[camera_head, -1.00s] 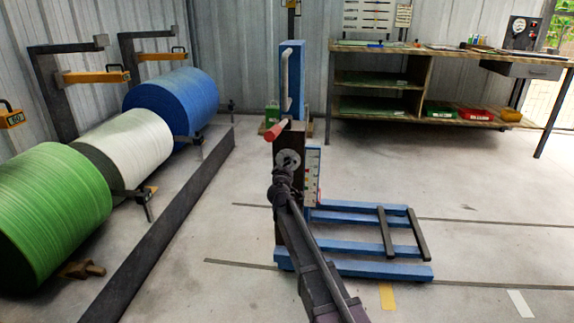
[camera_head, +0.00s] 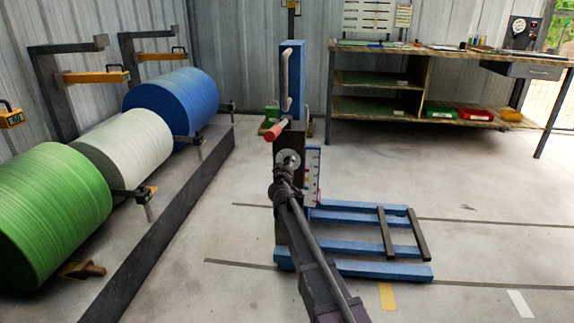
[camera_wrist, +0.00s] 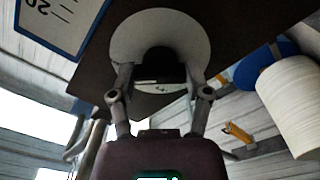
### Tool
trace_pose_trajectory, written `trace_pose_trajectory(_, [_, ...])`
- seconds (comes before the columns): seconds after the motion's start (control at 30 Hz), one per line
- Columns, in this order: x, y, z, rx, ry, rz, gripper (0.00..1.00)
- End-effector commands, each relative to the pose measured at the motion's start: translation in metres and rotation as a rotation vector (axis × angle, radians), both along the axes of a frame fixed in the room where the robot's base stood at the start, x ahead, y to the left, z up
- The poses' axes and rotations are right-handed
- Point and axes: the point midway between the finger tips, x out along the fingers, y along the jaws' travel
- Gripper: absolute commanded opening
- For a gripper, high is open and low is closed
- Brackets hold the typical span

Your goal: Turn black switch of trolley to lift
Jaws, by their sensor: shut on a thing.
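The blue trolley (camera_head: 292,70) stands upright in the middle of the head view, with fork bars low on its right. A dark box on its mast carries a pale round dial plate (camera_wrist: 126,36), which fills the top middle of the wrist view. The black switch (camera_wrist: 160,66) is at the dial's centre. My gripper (camera_wrist: 161,80) is at the dial, with one finger on each side of the switch, shut on it. In the head view my gripper (camera_head: 284,170) hides the switch and the lower part of the dial. The switch's pointing direction is not clear.
A red-tipped lever (camera_head: 275,130) sticks out above the dial. A scale plate (camera_head: 312,175) is right of it. Green (camera_head: 50,215), white (camera_head: 125,140) and blue (camera_head: 170,100) rolls line the left behind a dark rail (camera_head: 165,225). A workbench (camera_head: 430,60) stands back right. Floor right is clear.

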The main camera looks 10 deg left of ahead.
Motion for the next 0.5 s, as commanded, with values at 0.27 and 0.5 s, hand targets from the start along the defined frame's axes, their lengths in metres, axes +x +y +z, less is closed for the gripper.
trace_pose_trajectory(0.27, [0.0016, -0.0001, 0.0001, -0.052, 0.001, -0.001, 0.15])
trace_pose_trajectory(0.5, [0.0019, -0.0001, 0.0001, -0.182, 0.005, -0.001, 0.15])
